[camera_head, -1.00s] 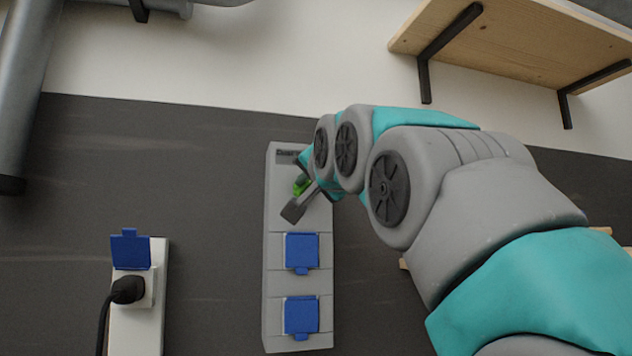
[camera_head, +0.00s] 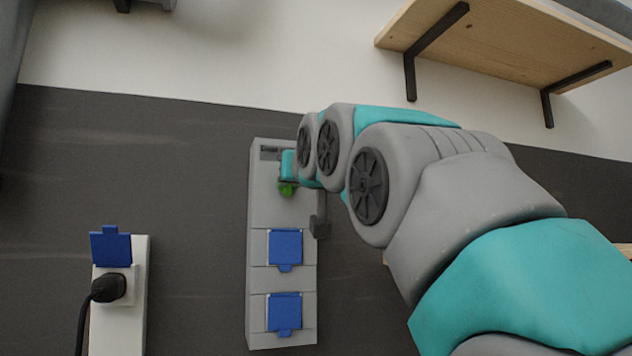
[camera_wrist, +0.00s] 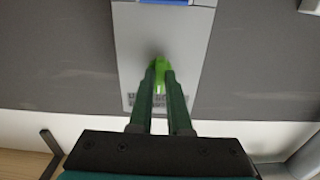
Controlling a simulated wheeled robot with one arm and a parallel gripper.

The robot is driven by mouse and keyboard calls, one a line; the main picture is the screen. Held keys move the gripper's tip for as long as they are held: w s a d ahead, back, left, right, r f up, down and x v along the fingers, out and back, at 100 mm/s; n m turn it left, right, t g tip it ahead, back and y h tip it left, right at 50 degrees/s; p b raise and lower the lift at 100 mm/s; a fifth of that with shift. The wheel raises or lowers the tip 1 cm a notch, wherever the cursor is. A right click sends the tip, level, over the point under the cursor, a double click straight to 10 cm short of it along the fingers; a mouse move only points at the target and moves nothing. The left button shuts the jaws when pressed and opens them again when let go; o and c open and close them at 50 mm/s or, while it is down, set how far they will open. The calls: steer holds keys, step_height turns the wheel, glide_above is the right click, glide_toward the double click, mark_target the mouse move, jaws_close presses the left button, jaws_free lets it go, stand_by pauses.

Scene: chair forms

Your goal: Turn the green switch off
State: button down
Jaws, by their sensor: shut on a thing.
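The green switch (camera_head: 287,190) is on the upper part of a grey panel (camera_head: 282,215) on the dark wall band. In the wrist view the green switch (camera_wrist: 160,72) lies between the fingertips. My gripper (camera_wrist: 160,75) is shut on it, with a finger on each side. In the head view my wrist covers part of the panel's upper right, and the fingers are mostly hidden. The switch's exact angle is hard to tell.
Two blue socket covers (camera_head: 285,246) sit lower on the grey panel. A white socket box (camera_head: 132,320) with a black plug (camera_head: 108,288) and a raised blue lid is at the left. A wooden shelf (camera_head: 510,45) hangs at the upper right.

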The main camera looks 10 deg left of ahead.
stand_by(0.6)
steer(key=c, duration=0.9)
jaws_free()
steer(key=shift+o, duration=0.2)
steer(key=b+v, duration=0.1)
steer(key=v, duration=0.6)
steer(key=shift+s+d, duration=0.2)
steer(key=shift+s, duration=0.15)
